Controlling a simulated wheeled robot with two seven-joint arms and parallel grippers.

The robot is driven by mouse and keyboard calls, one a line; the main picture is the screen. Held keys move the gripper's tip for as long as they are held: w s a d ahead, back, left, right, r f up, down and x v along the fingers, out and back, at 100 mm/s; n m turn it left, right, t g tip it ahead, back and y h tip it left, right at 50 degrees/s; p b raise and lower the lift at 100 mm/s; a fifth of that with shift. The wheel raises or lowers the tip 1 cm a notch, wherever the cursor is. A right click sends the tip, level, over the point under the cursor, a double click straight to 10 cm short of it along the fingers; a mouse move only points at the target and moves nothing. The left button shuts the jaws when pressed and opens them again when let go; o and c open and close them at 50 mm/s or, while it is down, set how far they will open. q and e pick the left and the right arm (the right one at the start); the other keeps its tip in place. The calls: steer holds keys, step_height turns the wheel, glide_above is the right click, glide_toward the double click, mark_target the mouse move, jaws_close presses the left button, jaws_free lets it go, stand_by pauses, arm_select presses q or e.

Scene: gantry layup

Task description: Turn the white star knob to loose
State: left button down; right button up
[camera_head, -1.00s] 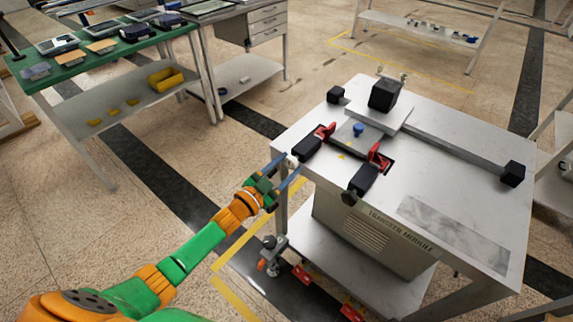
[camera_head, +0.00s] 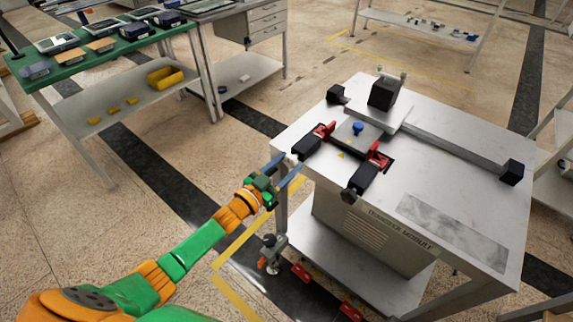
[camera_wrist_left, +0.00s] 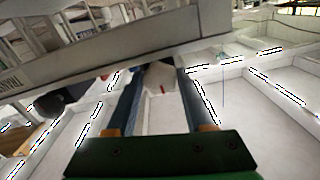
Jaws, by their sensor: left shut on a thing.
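The white star knob (camera_head: 292,158) is at the left front corner of the steel cart (camera_head: 435,180). My left gripper (camera_head: 289,163) is at this corner with its two blue fingers around the knob. In the left wrist view the white knob (camera_wrist_left: 160,77), with a small red mark, sits between the fingertips of the left gripper (camera_wrist_left: 161,74). The gripper is shut on it. The fingers partly hide the knob's sides, so its turn angle cannot be told. My right gripper is not in view.
Two black-handled red clamps (camera_head: 376,158) and a blue knob (camera_head: 358,128) are on the cart top. A black block (camera_head: 383,92) stands behind them. A green-topped bench (camera_head: 95,55) is at the upper left. Open floor lies left of the cart.

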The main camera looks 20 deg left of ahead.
arm_select(q)
steer(key=shift+c, duration=1.4)
jaws_free()
steer(key=p+v, duration=0.1)
steer(key=v, duration=0.6)
steer(key=s+a+f+n+g+y, duration=0.1)
steer(key=s+f+g+y, duration=0.1)
steer(key=s+f, duration=0.35)
steer(key=s+a+f+n+g+y+p, duration=0.1)
steer(key=s+f+g, duration=0.2)
steer(key=f, duration=0.6)
steer(key=s+a+f+n+g+y, duration=0.1)
steer(key=s+f+g+y, duration=0.1)
steer(key=s+f, duration=0.35)
steer(key=s+d+f+g, duration=0.1)
steer(key=s+f+g, duration=0.2)
steer(key=s, duration=0.4)
steer(key=s+d+f+g, duration=0.1)
steer(key=s+f+g, duration=0.2)
steer(key=s+f, duration=0.2)
steer(key=s+d+f+g+y+p, duration=0.1)
steer(key=s+f+g, duration=0.2)
steer(key=s, duration=0.7)
steer(key=shift+s+f+n, duration=0.3)
steer(key=shift+s+f, duration=0.05)
steer(key=shift+f, duration=0.05)
